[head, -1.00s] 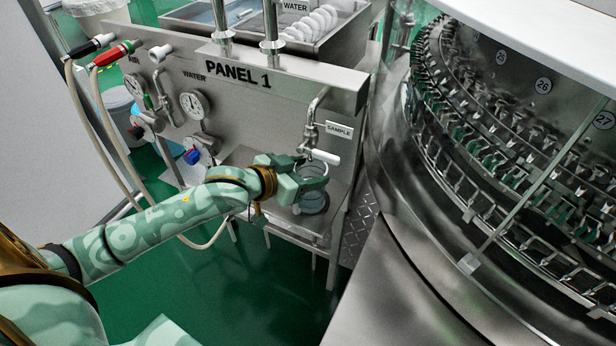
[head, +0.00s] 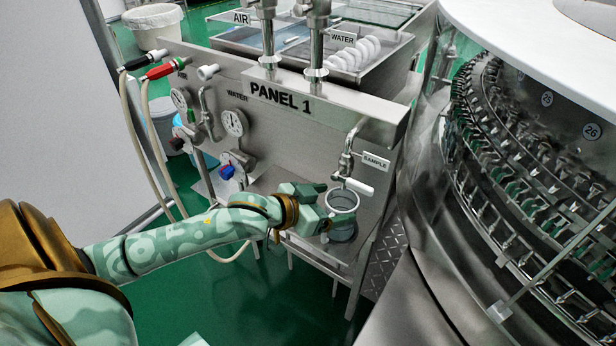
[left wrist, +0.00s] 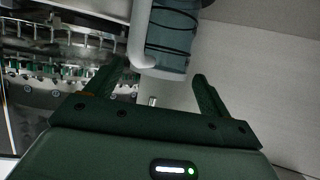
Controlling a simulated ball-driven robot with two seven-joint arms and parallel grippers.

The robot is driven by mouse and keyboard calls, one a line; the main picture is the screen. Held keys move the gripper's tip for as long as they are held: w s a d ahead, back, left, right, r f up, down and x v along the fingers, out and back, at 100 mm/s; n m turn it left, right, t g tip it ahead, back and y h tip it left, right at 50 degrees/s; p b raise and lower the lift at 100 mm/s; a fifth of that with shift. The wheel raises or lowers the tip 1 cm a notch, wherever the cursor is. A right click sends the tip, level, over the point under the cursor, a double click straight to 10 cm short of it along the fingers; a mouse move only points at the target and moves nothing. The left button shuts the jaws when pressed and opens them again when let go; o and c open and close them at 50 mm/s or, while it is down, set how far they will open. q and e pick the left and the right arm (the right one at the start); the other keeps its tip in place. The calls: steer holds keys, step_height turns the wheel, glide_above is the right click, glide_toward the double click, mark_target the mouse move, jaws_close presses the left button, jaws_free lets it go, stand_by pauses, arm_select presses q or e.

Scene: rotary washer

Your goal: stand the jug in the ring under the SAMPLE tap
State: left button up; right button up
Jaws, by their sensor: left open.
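The jug (head: 343,210) is a clear, bluish cylinder. It stands upright below the SAMPLE tap (head: 347,160) at the front of the panel. It also shows in the left wrist view (left wrist: 176,38), with dark bands around it and a pale curved bar at its left side. I cannot tell whether those bands belong to the ring or to the jug. My left gripper (head: 327,206) is open, just left of the jug in the head view. In the left wrist view its fingers (left wrist: 160,82) are apart and empty, with the jug beyond them. My right gripper is not in view.
The tap's white lever (head: 352,187) hangs close above the jug. The steel PANEL 1 (head: 300,125) stands behind, with gauges and hoses at left. The rotary washer (head: 440,210) stands close on the right. Green floor (head: 270,300) is open below my arm.

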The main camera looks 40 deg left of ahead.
arm_select(q)
steer(key=p+v, duration=0.3)
steer(key=v, duration=0.6)
steer(key=shift+s+r, duration=0.2)
steer(key=shift+s, duration=0.1)
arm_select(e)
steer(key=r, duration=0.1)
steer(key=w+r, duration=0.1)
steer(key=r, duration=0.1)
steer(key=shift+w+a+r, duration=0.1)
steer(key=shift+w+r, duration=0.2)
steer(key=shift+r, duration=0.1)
arm_select(q)
steer(key=shift+a, duration=0.1)
